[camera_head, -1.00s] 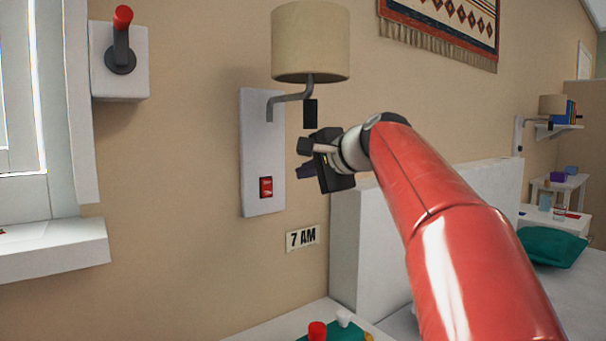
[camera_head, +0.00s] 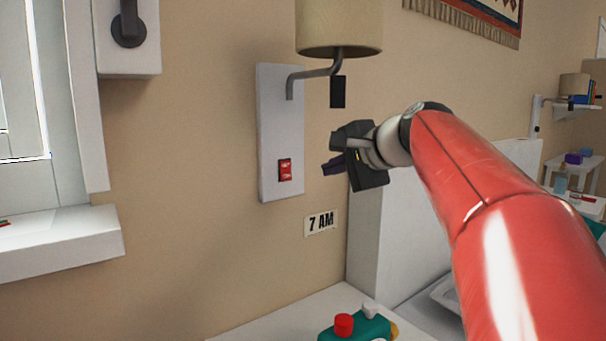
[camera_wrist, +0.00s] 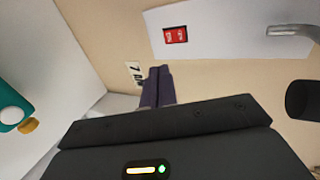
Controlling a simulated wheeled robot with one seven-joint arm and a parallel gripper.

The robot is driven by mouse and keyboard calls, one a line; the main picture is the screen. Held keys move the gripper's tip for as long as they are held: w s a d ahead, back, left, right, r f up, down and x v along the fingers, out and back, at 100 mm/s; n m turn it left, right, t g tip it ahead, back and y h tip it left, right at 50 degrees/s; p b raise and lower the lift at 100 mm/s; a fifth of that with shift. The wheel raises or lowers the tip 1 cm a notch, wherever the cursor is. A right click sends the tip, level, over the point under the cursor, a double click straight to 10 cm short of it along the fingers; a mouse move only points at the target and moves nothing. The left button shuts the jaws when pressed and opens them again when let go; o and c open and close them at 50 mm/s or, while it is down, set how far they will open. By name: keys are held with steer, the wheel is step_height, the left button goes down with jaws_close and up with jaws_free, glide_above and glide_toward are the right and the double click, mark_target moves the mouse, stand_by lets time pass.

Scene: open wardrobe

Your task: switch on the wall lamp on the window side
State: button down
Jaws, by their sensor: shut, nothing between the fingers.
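The wall lamp (camera_head: 338,28) has a beige shade on a bent grey arm, fixed to a white wall plate (camera_head: 277,110) beside the window. A red rocker switch (camera_head: 285,169) sits low on that plate; it also shows in the wrist view (camera_wrist: 175,35). A small black piece (camera_head: 338,92) hangs below the shade. My gripper (camera_head: 332,165) is shut and empty, to the right of the red switch and apart from it. In the wrist view its dark fingers (camera_wrist: 157,88) lie together, pointing toward the wall below the plate.
A "7 AM" sign (camera_head: 321,222) is on the wall under the plate. The window sill (camera_head: 60,245) juts out at left, below a white box with a dark lever (camera_head: 128,30). A teal object with a red knob (camera_head: 344,325) stands on a white surface below. A white headboard (camera_head: 385,235) is at right.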

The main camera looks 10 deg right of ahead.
mark_target(287, 179)
steer(key=x, duration=0.4)
steer(key=p+x, duration=0.1)
steer(key=x, duration=0.4)
steer(key=r+x, duration=0.1)
steer(key=x, duration=0.3)
steer(key=shift+w+a+f+p, duration=0.1)
steer(key=shift+w+a+p, duration=0.2)
steer(key=shift+w, duration=0.2)
steer(key=shift+w+f, duration=0.1)
steer(key=shift+w, duration=0.1)
